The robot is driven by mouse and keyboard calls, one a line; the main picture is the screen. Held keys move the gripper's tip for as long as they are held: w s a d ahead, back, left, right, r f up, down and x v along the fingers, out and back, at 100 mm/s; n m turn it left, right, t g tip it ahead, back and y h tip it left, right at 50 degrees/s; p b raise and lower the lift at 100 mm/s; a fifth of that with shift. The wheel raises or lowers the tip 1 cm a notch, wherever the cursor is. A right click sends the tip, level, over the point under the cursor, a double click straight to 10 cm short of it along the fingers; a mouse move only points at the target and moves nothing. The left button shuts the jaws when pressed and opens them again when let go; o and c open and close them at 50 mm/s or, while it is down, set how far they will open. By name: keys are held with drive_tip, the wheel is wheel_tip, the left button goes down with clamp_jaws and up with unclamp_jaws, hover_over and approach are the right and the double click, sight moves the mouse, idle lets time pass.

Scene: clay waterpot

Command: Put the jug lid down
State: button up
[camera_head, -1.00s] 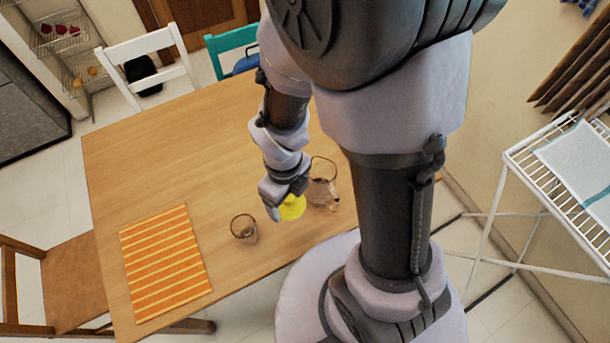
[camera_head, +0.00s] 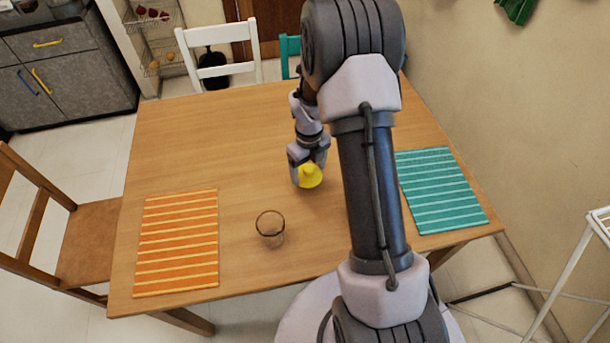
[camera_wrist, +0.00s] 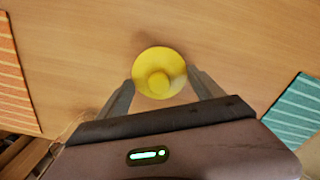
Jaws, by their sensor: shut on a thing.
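The jug lid (camera_head: 310,177) is a round yellow disc with a raised knob in its middle. My gripper (camera_head: 308,168) is shut on it, over the middle of the wooden table. In the wrist view the lid (camera_wrist: 159,73) sits between the two fingertips of my gripper (camera_wrist: 160,82), its knob facing the camera. I cannot tell whether the lid touches the table or hangs just above it. The jug does not show in the views now; my arm hides part of the table.
A glass (camera_head: 270,226) stands on the table (camera_head: 200,140) to the left and nearer. An orange striped placemat (camera_head: 178,243) lies at the left, a teal one (camera_head: 440,188) at the right. The far left of the table is clear. Chairs stand around it.

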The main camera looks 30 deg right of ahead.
sight(307, 173)
drive_tip(key=shift+w+d+f, duration=0.2)
drive_tip(key=shift+w, duration=0.55)
drive_tip(key=shift+w+f+b, duration=0.2)
drive_tip(key=shift+f+b, duration=0.05)
drive_tip(key=shift+b, duration=0.05)
drive_tip(key=shift+f+b, duration=0.6)
drive_tip(key=shift+f, duration=0.75)
drive_tip(key=shift+f, duration=0.25)
drive_tip(key=o, duration=1.4)
drive_tip(key=shift+r, duration=0.1)
drive_tip(key=shift+c, duration=0.2)
